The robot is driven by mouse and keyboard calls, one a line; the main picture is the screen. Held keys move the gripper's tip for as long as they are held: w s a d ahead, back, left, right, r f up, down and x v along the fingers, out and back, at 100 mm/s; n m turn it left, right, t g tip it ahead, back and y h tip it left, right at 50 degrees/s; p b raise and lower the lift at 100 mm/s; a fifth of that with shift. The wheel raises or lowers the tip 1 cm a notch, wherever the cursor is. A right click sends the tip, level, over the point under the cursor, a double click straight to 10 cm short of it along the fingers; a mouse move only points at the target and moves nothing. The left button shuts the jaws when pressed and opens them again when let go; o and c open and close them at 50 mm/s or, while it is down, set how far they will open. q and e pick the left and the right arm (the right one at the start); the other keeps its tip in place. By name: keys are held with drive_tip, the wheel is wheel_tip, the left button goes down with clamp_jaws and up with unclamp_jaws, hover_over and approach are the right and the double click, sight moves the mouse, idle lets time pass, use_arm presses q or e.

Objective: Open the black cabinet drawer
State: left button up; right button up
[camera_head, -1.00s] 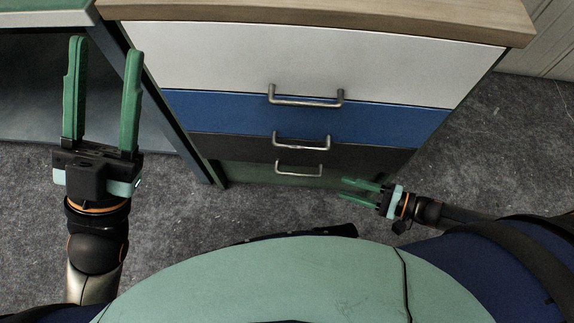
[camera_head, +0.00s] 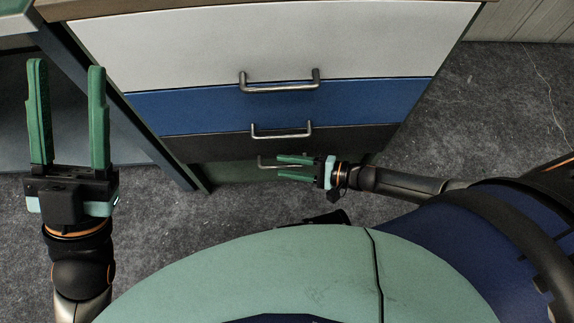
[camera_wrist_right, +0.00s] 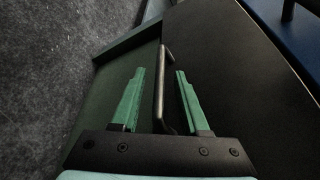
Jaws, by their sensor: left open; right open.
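The black drawer (camera_head: 358,139) is a dark front between the blue drawer and a green section below; it looks closed. Its grey bar handle (camera_head: 266,165) is at its lower edge, partly hidden by my right gripper (camera_head: 280,166). In the right wrist view the handle (camera_wrist_right: 161,85) appears between the open fingers of my right gripper (camera_wrist_right: 160,72), with the black front (camera_wrist_right: 235,75) on the right. The fingers are not closed on it; how deep it sits between them I cannot tell. My left gripper (camera_head: 67,67) is open and empty, pointing up at the far left.
The white drawer (camera_head: 270,40) and blue drawer (camera_head: 385,103) are above, closed, with bar handles (camera_head: 280,87) (camera_head: 281,134) close above my right gripper. The green section (camera_head: 235,172) is below. A desk leg (camera_head: 125,110) stands left of the cabinet. Grey floor (camera_head: 470,110) is open on the right.

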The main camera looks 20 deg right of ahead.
drive_tip(key=shift+w+a, duration=0.1)
drive_tip(key=shift+a, duration=0.05)
clamp_jaws()
idle(0.4)
idle(1.0)
